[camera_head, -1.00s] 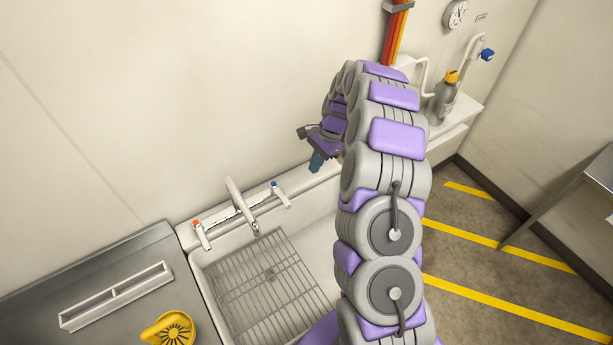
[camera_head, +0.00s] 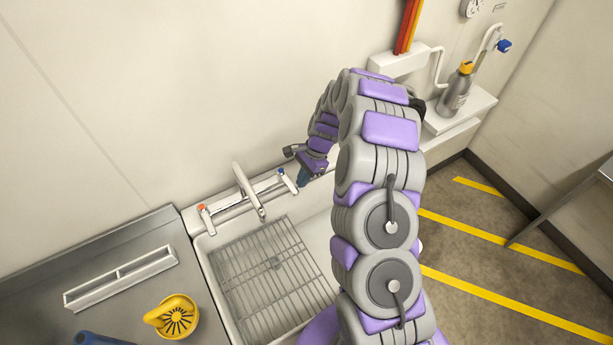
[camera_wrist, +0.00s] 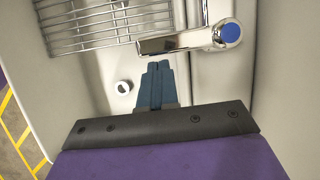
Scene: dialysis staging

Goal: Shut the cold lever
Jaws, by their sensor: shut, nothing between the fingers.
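The cold lever (camera_head: 287,181) with its blue marker is at the right end of the sink tap bar against the wall. In the wrist view the chrome cold lever (camera_wrist: 190,41) has a blue cap on its right end, and its handle points left. My gripper (camera_head: 303,180) is just right of the lever in the head view. In the wrist view my gripper's blue fingers (camera_wrist: 157,68) are shut, empty and just below the lever's handle tip. I cannot tell whether they touch it.
The tap spout (camera_head: 248,190) and the red-marked lever (camera_head: 206,219) are to the left. The sink holds a wire rack (camera_head: 265,285). A yellow strainer (camera_head: 173,317) and white tray (camera_head: 121,278) lie on the left counter. A bottle (camera_head: 456,90) stands on the right shelf.

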